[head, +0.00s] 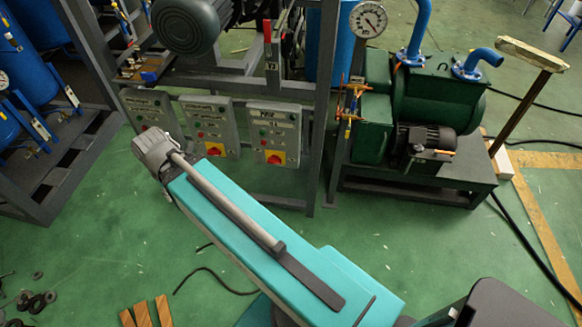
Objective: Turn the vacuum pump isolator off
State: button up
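Three grey control panels hang on the dark frame in the head view: a left one (145,98), a middle one (208,112) and a right one (268,112). The middle panel has a red-and-yellow rotary switch (214,149). The right panel has another red-and-yellow rotary switch (275,158). The lower part of the left panel is hidden behind my arm. The panel labels are too small to read surely, so I cannot tell which is the vacuum pump isolator. Switch positions are unclear. My arm reaches toward the panels, but my gripper does not show.
A green pump (430,100) with a pressure gauge (368,20) stands on a dark base to the right. A wooden-topped post (530,85) stands beside it. Blue tanks (25,70) are at left. Wooden blocks (145,313) and a hose lie on the green floor.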

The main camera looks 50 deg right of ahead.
aim_at(275, 159)
jog(key=k, duration=0.9)
jog(key=z, duration=1.65)
jog(key=i, duration=0.5)
jog(key=z, duration=0.15)
